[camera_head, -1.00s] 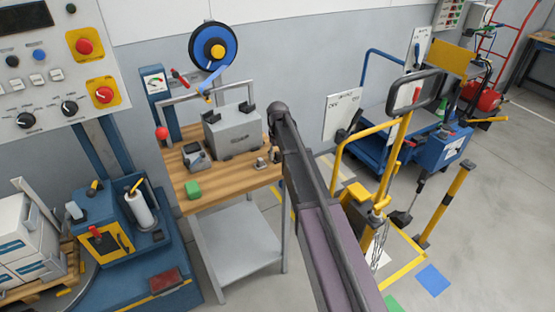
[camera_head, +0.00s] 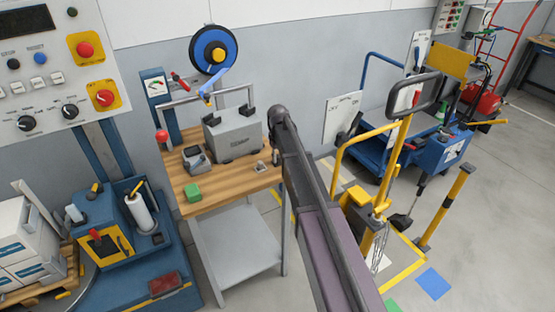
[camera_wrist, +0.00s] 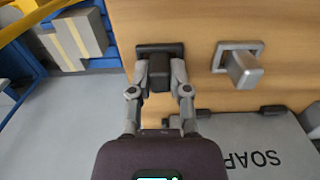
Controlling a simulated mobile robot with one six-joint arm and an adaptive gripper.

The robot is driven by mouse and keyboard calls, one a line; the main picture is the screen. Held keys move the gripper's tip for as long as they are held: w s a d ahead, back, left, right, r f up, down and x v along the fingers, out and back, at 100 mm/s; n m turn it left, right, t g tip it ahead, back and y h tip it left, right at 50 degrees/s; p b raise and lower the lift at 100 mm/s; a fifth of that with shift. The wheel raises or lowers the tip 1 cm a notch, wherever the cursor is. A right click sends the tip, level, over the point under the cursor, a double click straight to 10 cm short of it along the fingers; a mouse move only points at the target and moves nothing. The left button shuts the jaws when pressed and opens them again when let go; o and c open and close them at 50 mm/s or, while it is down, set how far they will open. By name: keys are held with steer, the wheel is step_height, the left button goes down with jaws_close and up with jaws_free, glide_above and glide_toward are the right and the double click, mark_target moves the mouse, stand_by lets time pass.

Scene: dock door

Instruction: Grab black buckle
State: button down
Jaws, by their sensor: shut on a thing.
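The black buckle (camera_wrist: 158,48) lies on the wooden table top near its edge, in the upper middle of the wrist view. My gripper (camera_wrist: 161,70) is shut on its raised dark block, with one finger on each side. The buckle's flat base shows beyond the fingertips and looks to be against the wood. In the head view my arm covers this spot, so the black buckle cannot be made out there.
A silver buckle (camera_wrist: 238,64) sits right of the black one. The grey SOAP case (camera_wrist: 255,140) lies close by; it also shows on the workbench (camera_head: 228,186) in the head view. A yellow-framed cart is on the right.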

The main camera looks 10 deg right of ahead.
mark_target(278, 156)
steer(key=shift+r, duration=0.25)
step_height(278, 156, up, 4)
steer(key=p, duration=0.4)
steer(key=shift+f, duration=0.15)
steer(key=s+a+p, duration=0.1)
steer(key=s+a, duration=0.2)
steer(key=s, duration=1.2)
steer(key=shift+s+r, duration=0.35)
steer(key=shift+r, duration=0.05)
